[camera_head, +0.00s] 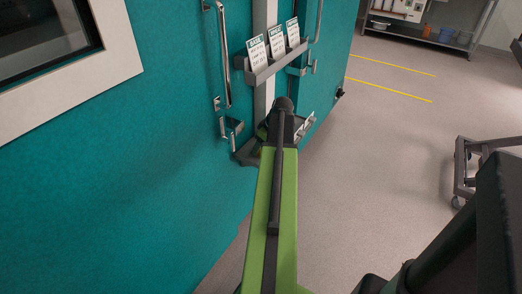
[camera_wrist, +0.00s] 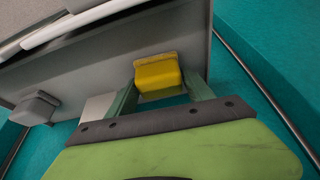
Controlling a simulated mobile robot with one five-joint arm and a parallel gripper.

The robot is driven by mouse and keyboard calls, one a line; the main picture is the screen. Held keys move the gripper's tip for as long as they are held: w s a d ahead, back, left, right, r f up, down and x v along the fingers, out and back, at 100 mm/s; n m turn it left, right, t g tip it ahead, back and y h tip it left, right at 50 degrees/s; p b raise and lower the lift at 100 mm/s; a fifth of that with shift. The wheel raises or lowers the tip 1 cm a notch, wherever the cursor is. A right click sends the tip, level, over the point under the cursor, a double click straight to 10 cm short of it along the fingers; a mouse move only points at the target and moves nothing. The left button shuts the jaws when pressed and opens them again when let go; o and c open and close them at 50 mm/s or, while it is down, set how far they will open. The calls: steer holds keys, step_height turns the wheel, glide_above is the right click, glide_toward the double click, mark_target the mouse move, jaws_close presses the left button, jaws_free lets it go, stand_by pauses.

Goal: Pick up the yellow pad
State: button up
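The yellow pad (camera_wrist: 157,74) is a small rounded block in the middle of the wrist view, against the face of a grey holder (camera_wrist: 90,62). My gripper (camera_wrist: 160,85) has its two green fingers spread, one on the left and one on the right of the pad, with their tips close to its sides. Whether they touch it I cannot tell. In the head view my green arm reaches to the lower holder on the teal doors, and its dark end hides the pad and the fingers.
A grey block (camera_wrist: 36,107) sticks out left of the pad. Chrome door handles (camera_head: 224,60) flank the holders. An upper holder (camera_head: 272,66) carries several white cards. Open floor (camera_head: 385,130) lies right, with a cart (camera_head: 468,165) and a shelf (camera_head: 425,38) beyond.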

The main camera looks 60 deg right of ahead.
steer(key=c, duration=0.9)
steer(key=shift+o, duration=0.2)
steer(key=shift+r, duration=0.15)
steer(key=shift+r+p, duration=0.25)
steer(key=shift+p, duration=0.15)
step_height(320, 180, up, 4)
steer(key=p, duration=0.3)
steer(key=shift+f+p, duration=0.1)
steer(key=shift+p, duration=0.3)
steer(key=s+r+p, duration=0.2)
steer(key=s, duration=0.1)
steer(key=s+d+r+p, duration=0.1)
steer(key=s+r+p, duration=0.1)
steer(key=s, duration=0.2)
steer(key=s+r+p, duration=0.2)
steer(key=s, duration=0.2)
steer(key=shift+d+r, duration=0.1)
steer(key=shift+d, duration=0.05)
steer(key=shift+s+r, duration=0.1)
steer(key=shift+s, duration=0.25)
